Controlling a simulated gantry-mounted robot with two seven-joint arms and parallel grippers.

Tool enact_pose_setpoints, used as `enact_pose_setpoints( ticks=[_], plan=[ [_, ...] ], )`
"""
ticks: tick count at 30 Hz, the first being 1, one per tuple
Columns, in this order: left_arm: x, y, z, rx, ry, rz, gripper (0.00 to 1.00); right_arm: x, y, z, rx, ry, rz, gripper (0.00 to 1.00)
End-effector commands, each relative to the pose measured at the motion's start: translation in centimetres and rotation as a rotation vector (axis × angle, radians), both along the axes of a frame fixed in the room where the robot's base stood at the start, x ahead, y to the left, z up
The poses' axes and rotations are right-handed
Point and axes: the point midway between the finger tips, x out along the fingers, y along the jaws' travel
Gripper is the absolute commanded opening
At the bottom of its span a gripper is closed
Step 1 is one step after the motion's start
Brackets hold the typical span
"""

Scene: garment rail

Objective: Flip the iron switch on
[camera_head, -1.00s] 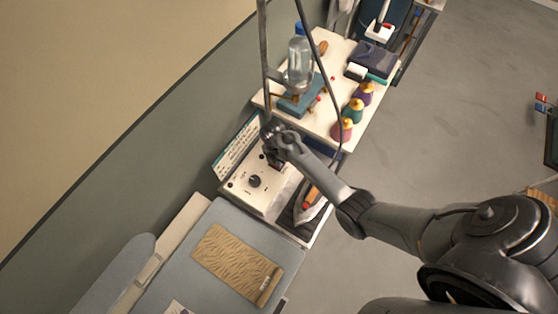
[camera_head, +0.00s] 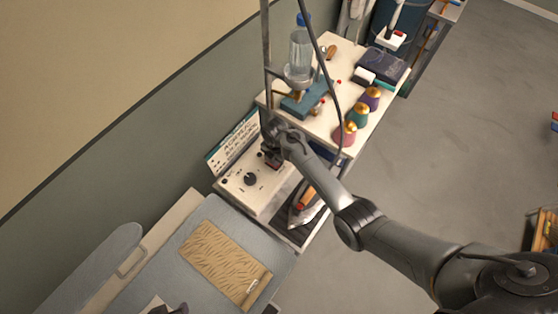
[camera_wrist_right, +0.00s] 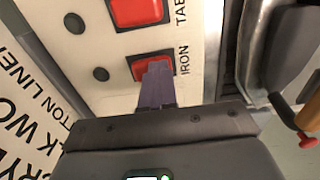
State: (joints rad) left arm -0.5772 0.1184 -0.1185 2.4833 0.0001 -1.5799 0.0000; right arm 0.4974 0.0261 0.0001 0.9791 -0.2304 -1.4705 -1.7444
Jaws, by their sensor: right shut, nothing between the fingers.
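A white control panel (camera_head: 240,192) with a black knob stands beside the ironing board. In the right wrist view the red switch labelled IRON (camera_wrist_right: 136,64) sits in a black frame on the white panel. My right gripper (camera_wrist_right: 158,72) is shut and empty, with its fingertips over the right part of this switch. I cannot tell if they touch it, and they partly hide it. In the head view my right gripper (camera_head: 270,150) is at the panel's far end and hides part of the switches. My left gripper is not clearly in view.
A second red switch (camera_wrist_right: 136,12) lies next to the IRON one. An iron (camera_head: 303,208) rests on a dark pad right of the panel. A bottle (camera_head: 300,55) and several thread cones (camera_head: 358,112) stand beyond. A hose hangs close to my right arm.

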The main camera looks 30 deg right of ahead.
Motion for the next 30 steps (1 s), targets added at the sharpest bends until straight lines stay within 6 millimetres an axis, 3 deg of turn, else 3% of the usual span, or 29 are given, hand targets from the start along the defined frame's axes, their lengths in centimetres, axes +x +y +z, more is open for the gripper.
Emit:
enact_pose_setpoints(
  ticks=[1,21,30],
  plan=[
    [0.0,0.0,-0.4,0.000,0.001,0.000,0.43,-0.6,-0.4,-1.2,-0.004,0.017,-0.008,0.00],
    [-0.2,0.0,-1.2,0.002,0.007,-0.004,0.43,0.6,0.0,-0.9,-0.003,0.012,-0.011,0.00],
    [-0.2,0.0,0.6,0.003,0.008,-0.004,0.43,0.6,0.0,0.8,-0.004,0.015,-0.010,0.00]
  ],
)
